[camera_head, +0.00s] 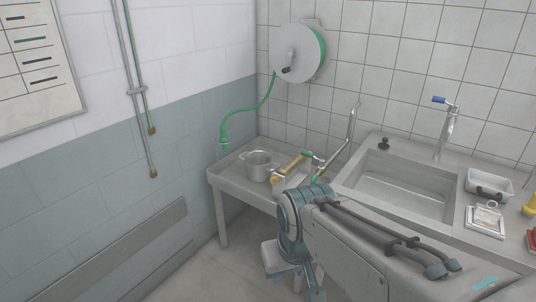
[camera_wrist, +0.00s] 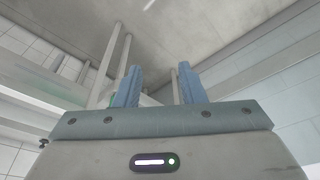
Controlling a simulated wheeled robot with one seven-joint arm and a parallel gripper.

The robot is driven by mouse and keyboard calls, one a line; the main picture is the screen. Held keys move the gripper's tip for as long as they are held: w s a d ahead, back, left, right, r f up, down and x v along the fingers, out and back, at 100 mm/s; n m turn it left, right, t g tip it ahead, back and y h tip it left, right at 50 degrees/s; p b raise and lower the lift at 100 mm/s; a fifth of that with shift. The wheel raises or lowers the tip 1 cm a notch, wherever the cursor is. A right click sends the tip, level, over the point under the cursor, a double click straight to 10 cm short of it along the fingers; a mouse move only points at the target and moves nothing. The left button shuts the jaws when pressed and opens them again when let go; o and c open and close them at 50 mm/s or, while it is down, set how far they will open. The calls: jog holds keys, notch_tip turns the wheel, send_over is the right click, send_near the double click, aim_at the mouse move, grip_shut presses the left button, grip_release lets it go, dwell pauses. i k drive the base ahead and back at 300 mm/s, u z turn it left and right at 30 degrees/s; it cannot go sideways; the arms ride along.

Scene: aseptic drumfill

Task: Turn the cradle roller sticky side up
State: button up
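A tan roller with green at its end (camera_head: 292,165) lies tilted on a small pale cradle at the right of the low side table. I cannot tell which side of it is sticky. My gripper (camera_wrist: 159,72) shows in the wrist view with its two blue fingers apart and nothing between them. In the head view my arm reaches down in front of the side table, and the gripper's fingertips are not clear there. The roller is not recognisable in the wrist view.
The side table (camera_head: 228,178) holds a metal pot (camera_head: 258,165). A green hose (camera_head: 240,112) runs from a wall reel (camera_head: 298,52) to its back left corner. A sink (camera_head: 400,187) is at the right, with a metal tray (camera_head: 489,183) beside it. Floor left of my arm is clear.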

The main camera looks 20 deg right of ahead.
aim_at(286, 169)
jog(key=z, duration=0.55)
jog(key=i, duration=1.5)
jog(key=z, duration=0.55)
